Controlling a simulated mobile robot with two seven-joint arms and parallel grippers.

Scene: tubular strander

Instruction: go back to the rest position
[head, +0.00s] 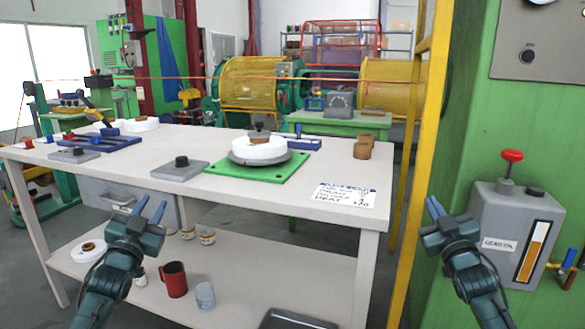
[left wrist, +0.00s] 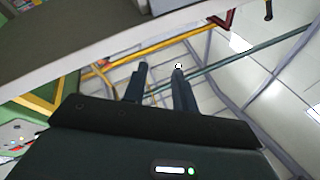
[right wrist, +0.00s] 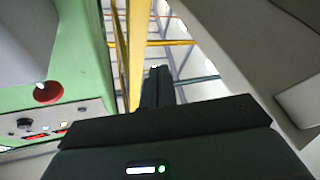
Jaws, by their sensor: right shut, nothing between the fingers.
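My left gripper (head: 152,204) is in front of the workbench (head: 300,215), below its top edge. Its two blue fingers are apart with nothing between them, and the gap also shows in the left wrist view (left wrist: 160,70). My right gripper (head: 433,204) is to the right of the bench, between a yellow post (head: 420,130) and a grey box (head: 515,235) on a green panel. Its fingers are together and hold nothing; they also show in the right wrist view (right wrist: 158,72). Neither gripper visibly touches anything.
On the bench are a green plate (head: 262,180) with a white spool (head: 260,151), a grey block (head: 178,171) and a written sheet (head: 345,196). The lower shelf holds a red mug (head: 174,279) and a grey cup (head: 205,296). A red-knobbed lever (head: 511,158) tops the grey box.

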